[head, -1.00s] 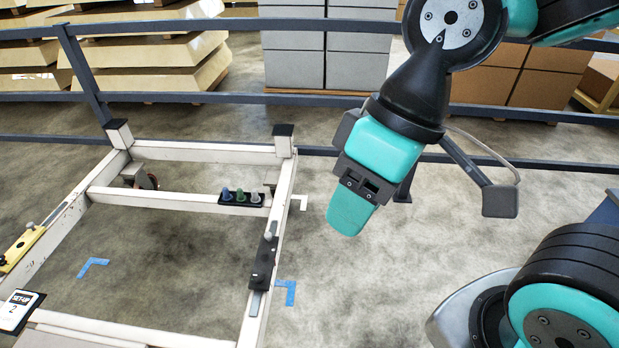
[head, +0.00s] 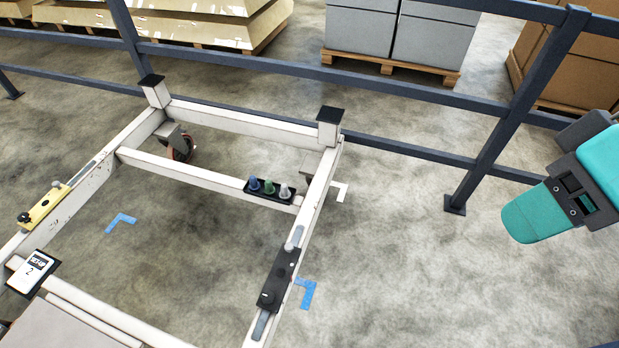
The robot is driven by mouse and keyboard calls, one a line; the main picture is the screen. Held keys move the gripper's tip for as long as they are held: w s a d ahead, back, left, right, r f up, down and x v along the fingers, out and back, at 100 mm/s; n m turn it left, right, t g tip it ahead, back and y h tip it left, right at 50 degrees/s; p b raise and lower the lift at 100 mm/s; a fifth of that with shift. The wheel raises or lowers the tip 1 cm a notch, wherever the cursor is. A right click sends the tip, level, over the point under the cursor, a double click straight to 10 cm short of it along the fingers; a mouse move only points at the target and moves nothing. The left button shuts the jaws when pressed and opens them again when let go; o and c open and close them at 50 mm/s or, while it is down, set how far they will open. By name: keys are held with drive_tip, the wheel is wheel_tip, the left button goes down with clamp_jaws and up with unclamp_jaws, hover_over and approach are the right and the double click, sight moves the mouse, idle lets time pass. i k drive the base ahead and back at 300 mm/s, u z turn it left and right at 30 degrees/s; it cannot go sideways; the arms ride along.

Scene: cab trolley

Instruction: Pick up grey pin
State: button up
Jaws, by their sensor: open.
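The grey pin (head: 284,191) stands upright at the right end of a small black holder (head: 256,194) on the trolley's crossbar. A green pin (head: 269,187) and a blue pin (head: 254,183) stand to its left in the same holder. My gripper (head: 538,213), with teal fingers, is at the right edge of the head view, well to the right of the grey pin and apart from it. It is open and I see nothing in it. One finger largely hides the other.
The white trolley frame (head: 206,179) has raised corner posts. A black block (head: 278,279) sits on its right rail, a yellow block (head: 45,207) on its left. A dark blue railing (head: 400,89) runs behind. Open floor lies between trolley and gripper.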

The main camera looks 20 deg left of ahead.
sight(284, 195)
drive_tip(key=u, duration=0.05)
drive_tip(key=i, duration=0.7)
drive_tip(key=u, duration=0.75)
drive_tip(key=i, duration=0.65)
drive_tip(key=u, duration=0.55)
